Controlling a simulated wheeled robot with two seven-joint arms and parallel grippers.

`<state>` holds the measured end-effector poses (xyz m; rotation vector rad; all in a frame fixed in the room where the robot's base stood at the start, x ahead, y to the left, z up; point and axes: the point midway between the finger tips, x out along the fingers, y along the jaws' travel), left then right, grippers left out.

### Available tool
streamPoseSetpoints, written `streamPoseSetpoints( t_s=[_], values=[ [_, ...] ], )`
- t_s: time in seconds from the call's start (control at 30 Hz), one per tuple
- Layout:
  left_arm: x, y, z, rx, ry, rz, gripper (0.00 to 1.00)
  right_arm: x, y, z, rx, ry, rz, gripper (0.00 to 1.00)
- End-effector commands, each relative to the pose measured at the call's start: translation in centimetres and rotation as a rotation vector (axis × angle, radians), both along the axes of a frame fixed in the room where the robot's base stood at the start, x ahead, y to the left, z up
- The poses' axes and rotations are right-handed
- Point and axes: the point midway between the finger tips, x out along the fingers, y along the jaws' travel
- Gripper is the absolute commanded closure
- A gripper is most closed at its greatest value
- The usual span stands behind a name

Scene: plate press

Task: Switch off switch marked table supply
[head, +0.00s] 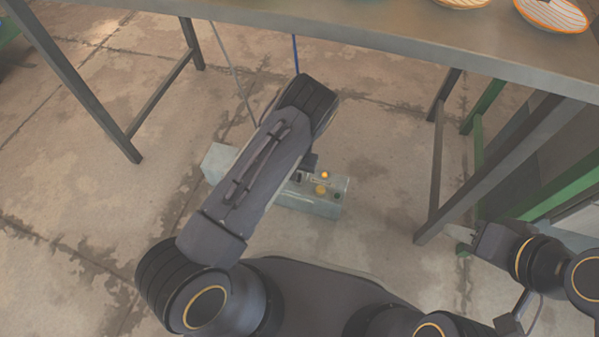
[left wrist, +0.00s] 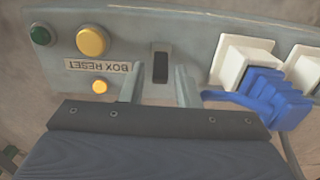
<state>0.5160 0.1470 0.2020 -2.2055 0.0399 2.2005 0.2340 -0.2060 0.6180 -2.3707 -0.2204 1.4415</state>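A grey switch box (head: 312,206) lies on the floor under the table, partly covered by my left arm. In the left wrist view its face (left wrist: 200,20) shows a black rocker switch (left wrist: 160,65) in a dark slot. My left gripper (left wrist: 158,86) is open, with one finger on each side below this switch; the gap between them is empty. I cannot tell whether the fingers touch the face. No "table supply" marking is readable, and the switch's position is unclear. My right gripper (head: 462,236) is at the right, away from the box; its fingers are too small to judge.
The box also carries a green button (left wrist: 41,35), a yellow button (left wrist: 92,41), a lit orange lamp (left wrist: 99,86), a "BOX RESET" label (left wrist: 97,66), white sockets (left wrist: 240,60) and a blue plug (left wrist: 265,90). The table (head: 400,40) and its legs stand beyond; bare floor surrounds the box.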

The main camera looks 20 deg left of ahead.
Motion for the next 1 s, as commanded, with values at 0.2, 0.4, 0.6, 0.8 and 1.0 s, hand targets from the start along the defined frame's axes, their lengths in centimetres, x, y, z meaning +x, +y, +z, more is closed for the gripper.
streamPoseSetpoints(
  t_s=[0.2, 0.4, 0.6, 0.8, 1.0],
  values=[
    [0.0, 0.0, 0.0, -0.001, 0.000, 0.000, 1.00, 0.0, 0.0, 0.0, 0.000, 0.000, 0.000, 0.64],
    [0.0, 0.0, 0.0, -0.001, -0.004, 0.001, 1.00, 0.0, 0.0, 0.0, 0.000, 0.000, 0.000, 0.64],
    [-0.4, 0.0, 0.1, -0.005, -0.049, 0.004, 1.00, 0.0, 0.0, -0.1, 0.000, 0.000, 0.000, 0.64],
    [-1.0, 0.1, 0.1, -0.010, -0.168, 0.009, 1.00, 0.0, 0.0, -0.7, 0.000, 0.000, 0.000, 0.64],
    [-2.0, 0.1, -0.3, -0.017, -0.340, 0.008, 1.00, 0.0, 0.0, -2.9, 0.000, 0.000, 0.000, 0.64]
  ],
)
